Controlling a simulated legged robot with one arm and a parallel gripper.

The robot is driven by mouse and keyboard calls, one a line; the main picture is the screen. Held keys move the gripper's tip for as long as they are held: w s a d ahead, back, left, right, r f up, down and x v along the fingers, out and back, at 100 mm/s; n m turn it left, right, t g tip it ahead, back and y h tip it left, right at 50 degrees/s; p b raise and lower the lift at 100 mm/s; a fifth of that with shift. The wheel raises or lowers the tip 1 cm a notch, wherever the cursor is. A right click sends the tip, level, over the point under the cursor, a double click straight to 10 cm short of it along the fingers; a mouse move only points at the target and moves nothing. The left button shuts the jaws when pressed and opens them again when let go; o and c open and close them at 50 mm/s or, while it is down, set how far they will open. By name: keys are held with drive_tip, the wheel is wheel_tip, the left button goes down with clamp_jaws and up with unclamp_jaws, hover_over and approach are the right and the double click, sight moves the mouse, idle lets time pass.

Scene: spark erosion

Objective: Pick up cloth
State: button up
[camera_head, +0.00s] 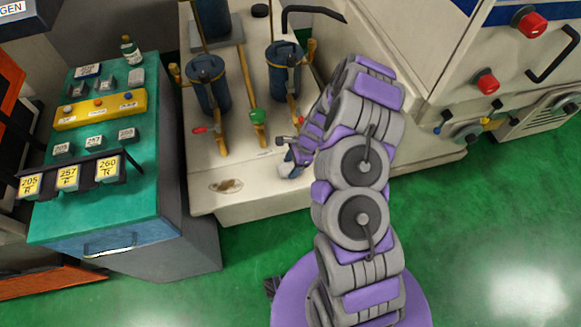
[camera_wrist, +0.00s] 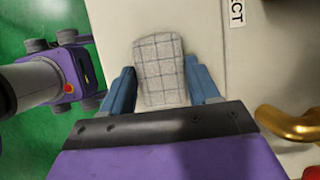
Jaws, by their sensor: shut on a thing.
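The cloth (camera_wrist: 158,62) is light grey with a dark checked pattern. In the wrist view it sits between the two blue fingers of my gripper (camera_wrist: 162,86), over the cream surface of the machine base. My gripper is shut on it. In the head view my gripper (camera_head: 289,160) is at the front right part of the cream machine base (camera_head: 265,204). My arm hides much of that area, and I cannot clearly make out the cloth there.
A brass pipe (camera_wrist: 288,124) is near at right in the wrist view. A green-topped cabinet (camera_head: 100,215) stands left. Green floor is clear at right.

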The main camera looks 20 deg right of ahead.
sight(286, 171)
drive_tip(key=shift+r, duration=0.1)
drive_tip(key=shift+r+p, duration=0.3)
drive_tip(key=shift+r, duration=0.2)
drive_tip(key=r, duration=0.1)
drive_tip(key=s+r+p, duration=0.1)
drive_tip(key=shift+r, duration=0.4)
drive_tip(key=s+a+r+p, duration=0.1)
drive_tip(key=s+p, duration=0.2)
drive_tip(key=s, duration=1.2)
drive_tip(key=shift+a, duration=0.3)
